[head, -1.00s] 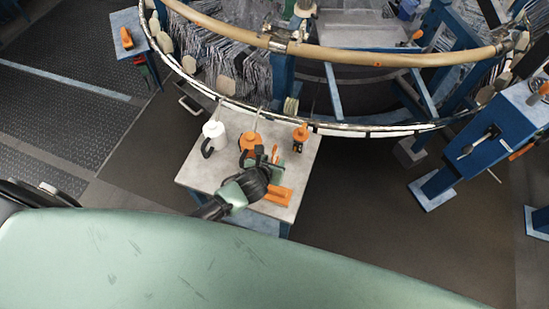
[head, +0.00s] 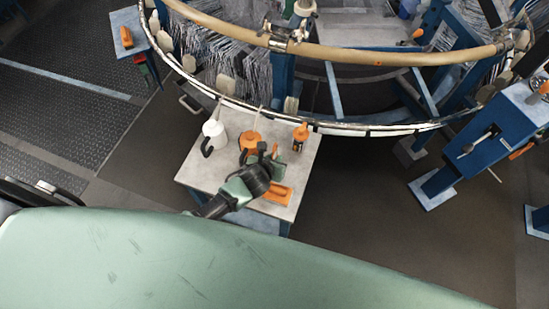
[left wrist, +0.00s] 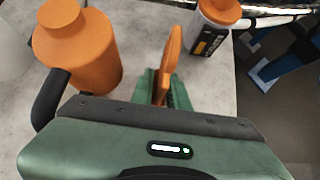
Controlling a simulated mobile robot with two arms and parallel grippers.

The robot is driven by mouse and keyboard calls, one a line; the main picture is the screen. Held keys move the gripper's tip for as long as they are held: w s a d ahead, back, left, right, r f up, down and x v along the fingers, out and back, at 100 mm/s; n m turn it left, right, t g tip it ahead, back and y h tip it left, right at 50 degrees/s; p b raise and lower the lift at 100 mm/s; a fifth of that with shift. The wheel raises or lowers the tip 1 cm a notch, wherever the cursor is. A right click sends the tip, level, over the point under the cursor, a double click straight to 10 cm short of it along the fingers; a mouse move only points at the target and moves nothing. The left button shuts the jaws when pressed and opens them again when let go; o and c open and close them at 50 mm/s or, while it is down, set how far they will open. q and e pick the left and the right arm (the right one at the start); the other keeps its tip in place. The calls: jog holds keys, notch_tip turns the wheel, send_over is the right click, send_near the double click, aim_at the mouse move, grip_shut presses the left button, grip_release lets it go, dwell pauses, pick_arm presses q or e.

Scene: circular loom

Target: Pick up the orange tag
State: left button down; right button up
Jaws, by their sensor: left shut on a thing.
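The orange tag (left wrist: 172,55) stands upright between the green fingers of my left gripper (left wrist: 165,88) in the left wrist view. The fingers are shut on its lower part, which they partly hide. I cannot tell whether the tag still touches the table. My right gripper is not in view.
On the small table (head: 200,175) stand a white bottle (head: 214,132), an orange bottle (head: 250,140) and a small orange-capped bottle (head: 300,134). A flat orange piece (head: 279,194) lies near the front edge. The loom's ring (head: 350,128) curves just behind the table.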

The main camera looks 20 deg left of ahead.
pick_arm(q)
notch_tip(320, 180, up, 20)
jog(key=shift+p, duration=0.4)
jog(key=shift+f, duration=0.1)
dwell(0.4)
